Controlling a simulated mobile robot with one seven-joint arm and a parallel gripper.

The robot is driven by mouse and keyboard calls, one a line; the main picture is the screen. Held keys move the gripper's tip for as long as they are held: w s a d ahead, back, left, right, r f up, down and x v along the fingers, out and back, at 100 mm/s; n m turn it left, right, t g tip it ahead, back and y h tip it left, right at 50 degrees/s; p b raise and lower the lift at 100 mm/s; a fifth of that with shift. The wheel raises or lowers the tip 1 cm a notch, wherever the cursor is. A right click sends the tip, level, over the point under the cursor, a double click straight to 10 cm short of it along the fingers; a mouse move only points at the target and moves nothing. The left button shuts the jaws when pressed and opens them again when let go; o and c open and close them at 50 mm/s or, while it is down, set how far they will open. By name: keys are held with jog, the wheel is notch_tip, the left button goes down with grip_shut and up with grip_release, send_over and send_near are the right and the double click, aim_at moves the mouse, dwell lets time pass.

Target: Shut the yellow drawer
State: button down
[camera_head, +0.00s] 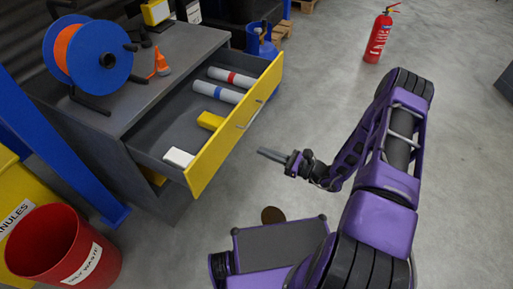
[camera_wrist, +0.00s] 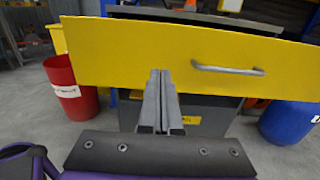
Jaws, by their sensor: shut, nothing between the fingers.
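The yellow drawer (camera_head: 228,136) is pulled well out of the grey cabinet (camera_head: 97,145) in the head view. Inside it lie a tube with a red band (camera_head: 231,77), a tube with a blue band (camera_head: 217,92), a yellow item (camera_head: 210,121) and a white item (camera_head: 179,157). In the wrist view its yellow front (camera_wrist: 120,50) spans the picture, with a grey bar handle (camera_wrist: 228,70) right of the fingers. My gripper (camera_head: 262,152) is shut and empty, in front of the drawer front. It also shows in the wrist view (camera_wrist: 160,75). Whether the fingertips touch the front I cannot tell.
A red waste bin (camera_head: 65,247) stands at lower left. A blue container (camera_head: 260,42) is behind the drawer. A red extinguisher (camera_head: 378,38) stands on open floor.

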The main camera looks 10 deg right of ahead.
aim_at(225, 136)
jog(key=x, duration=1.2)
jog(key=shift+a, duration=0.25)
jog(key=shift+b, duration=0.3)
